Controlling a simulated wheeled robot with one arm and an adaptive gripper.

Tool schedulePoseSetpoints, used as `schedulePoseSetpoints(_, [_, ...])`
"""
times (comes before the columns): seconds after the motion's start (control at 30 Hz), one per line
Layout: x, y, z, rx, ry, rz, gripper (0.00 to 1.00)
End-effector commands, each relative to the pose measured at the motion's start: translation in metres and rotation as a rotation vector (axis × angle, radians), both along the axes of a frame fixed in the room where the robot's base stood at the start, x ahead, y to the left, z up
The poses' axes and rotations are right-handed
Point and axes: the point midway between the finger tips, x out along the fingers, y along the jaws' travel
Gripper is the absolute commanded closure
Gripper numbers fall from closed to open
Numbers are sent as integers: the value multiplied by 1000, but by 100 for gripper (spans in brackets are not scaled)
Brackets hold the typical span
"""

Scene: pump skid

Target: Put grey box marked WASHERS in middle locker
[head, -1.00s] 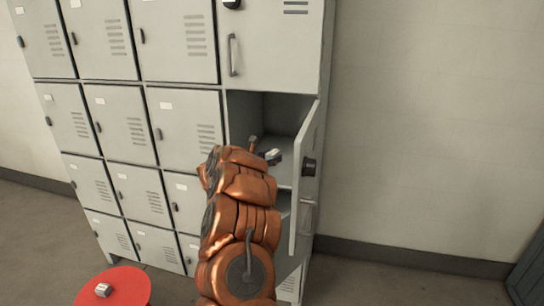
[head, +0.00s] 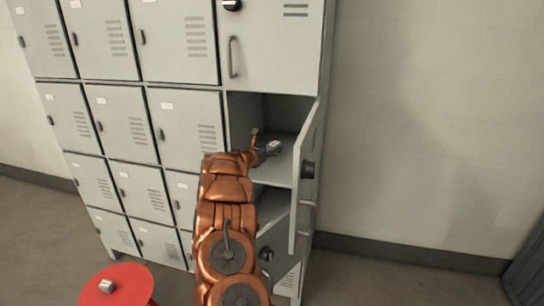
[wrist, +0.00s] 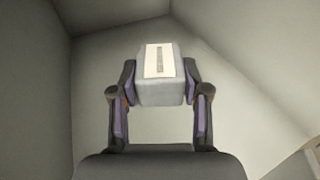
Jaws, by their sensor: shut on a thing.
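My gripper (head: 264,150) is shut on a small grey box (head: 273,147) with a pale label. In the wrist view the box (wrist: 160,92) sits between both fingers, its label turned up; the lettering is too small to read. The middle locker (head: 284,174) in the right-hand column stands open, its door (head: 309,170) swung out to the right. The gripper and box are inside the opening, over the shelf. I cannot tell whether the box touches the shelf. My arm hides part of the locker's left side.
A red round stool (head: 130,285) at the lower left bears another small grey box (head: 107,286). The open door edges the right side of the opening. Shelf room around the box looks clear.

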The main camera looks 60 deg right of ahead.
Motion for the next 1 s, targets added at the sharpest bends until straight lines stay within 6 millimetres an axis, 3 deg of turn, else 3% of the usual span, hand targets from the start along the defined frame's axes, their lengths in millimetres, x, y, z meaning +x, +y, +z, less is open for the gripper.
schedulePoseSetpoints(0.1, [-2,0,-17,2,7,-2,100])
schedulePoseSetpoints(0.3, [-1,0,-32,0,2,-1,100])
schedulePoseSetpoints(1.0, [-1,0,-40,0,0,-1,100])
